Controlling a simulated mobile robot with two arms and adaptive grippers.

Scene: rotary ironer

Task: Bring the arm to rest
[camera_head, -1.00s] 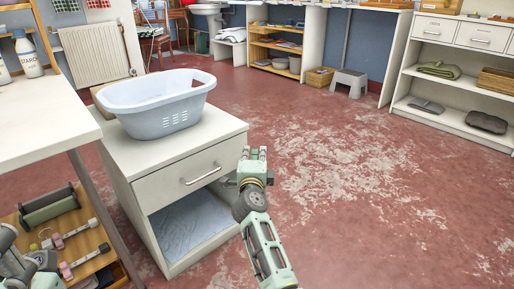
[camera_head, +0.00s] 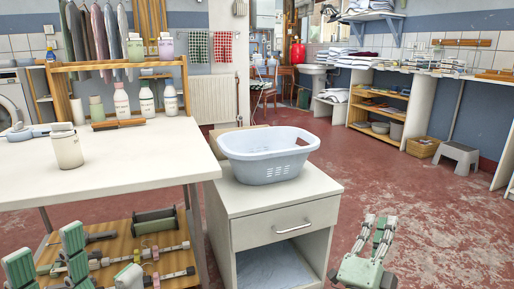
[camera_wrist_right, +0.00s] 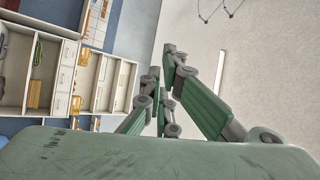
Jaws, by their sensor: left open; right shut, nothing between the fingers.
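My right gripper (camera_head: 378,228) is right of the white cabinet (camera_head: 318,184) in the head view, fingers pointing up and close together, holding nothing. Its green fingers (camera_wrist_right: 172,75) also show in the right wrist view, with only room and ceiling beyond. My left gripper (camera_head: 73,258) is at the lower left of the head view, its green fingers spread and empty. It is in front of the wooden lower shelf of the white table (camera_head: 130,170); the frame's bottom edge cuts off part of it.
A pale blue laundry basket (camera_head: 268,172) stands on the cabinet. The cabinet's drawer (camera_head: 285,224) is shut, above an open compartment with cloth. Bottles (camera_head: 146,100) stand on the table. The red floor (camera_head: 440,225) to the right is mostly clear. A grey stool (camera_head: 457,155) stands farther back.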

